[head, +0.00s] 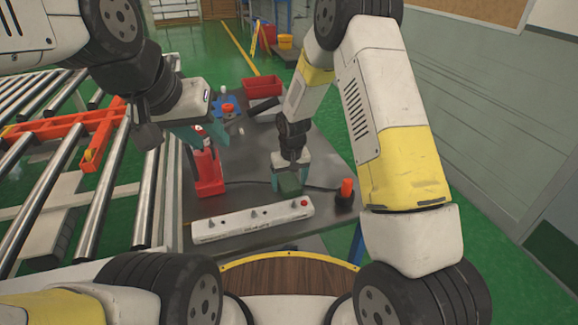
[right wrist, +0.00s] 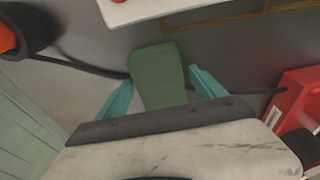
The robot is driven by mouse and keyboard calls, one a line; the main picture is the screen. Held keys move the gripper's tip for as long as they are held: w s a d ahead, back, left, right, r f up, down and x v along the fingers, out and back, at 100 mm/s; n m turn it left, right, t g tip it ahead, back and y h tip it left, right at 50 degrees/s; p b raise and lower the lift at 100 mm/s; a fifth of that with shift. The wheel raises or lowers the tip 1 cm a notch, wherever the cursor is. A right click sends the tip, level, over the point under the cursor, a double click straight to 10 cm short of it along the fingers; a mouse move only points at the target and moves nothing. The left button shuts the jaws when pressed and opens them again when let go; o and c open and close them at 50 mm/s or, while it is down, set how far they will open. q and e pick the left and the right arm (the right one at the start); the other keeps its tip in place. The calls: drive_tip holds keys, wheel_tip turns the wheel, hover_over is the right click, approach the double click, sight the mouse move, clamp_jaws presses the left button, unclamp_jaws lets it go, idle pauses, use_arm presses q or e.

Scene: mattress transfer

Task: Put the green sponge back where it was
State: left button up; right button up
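The green sponge (head: 289,184) is a dark green block over the right part of the grey table (head: 243,160). My right gripper (head: 290,174) points down at it from above. My left gripper (head: 200,136) is over the table's left side, above a red stand. Its fingers are partly hidden, so its opening is unclear.
A white strip with switches (head: 253,221) lies at the table's front. The red stand (head: 208,174) is at the left, an orange-topped black cylinder (head: 345,193) at the right. A blue-and-orange object (head: 228,108) and a red bin (head: 262,86) are further back. A roller conveyor (head: 90,215) borders the left.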

drive_tip(key=shift+r, duration=0.1)
wheel_tip(320, 180, up, 12)
drive_tip(key=s, duration=0.2)
wheel_tip(320, 180, up, 10)
drive_tip(key=m+t, duration=0.1)
hover_over(291, 185)
drive_tip(key=s+d, duration=0.4)
drive_tip(key=d, duration=0.1)
drive_tip(key=s+d+r+t, duration=0.1)
drive_tip(key=s+d+r, duration=0.2)
drive_tip(key=s, duration=0.4)
drive_tip(key=s+d+r+m+t+y, duration=0.1)
drive_tip(key=s+d+r, duration=0.1)
drive_tip(key=s+r, duration=0.3)
drive_tip(key=s+d+r+m+t, duration=0.1)
drive_tip(key=s+d+r, duration=0.2)
drive_tip(key=s, duration=0.5)
drive_tip(key=shift+s+d+r+y, duration=0.3)
drive_tip(key=shift+s+r, duration=0.1)
drive_tip(key=shift+r, duration=0.05)
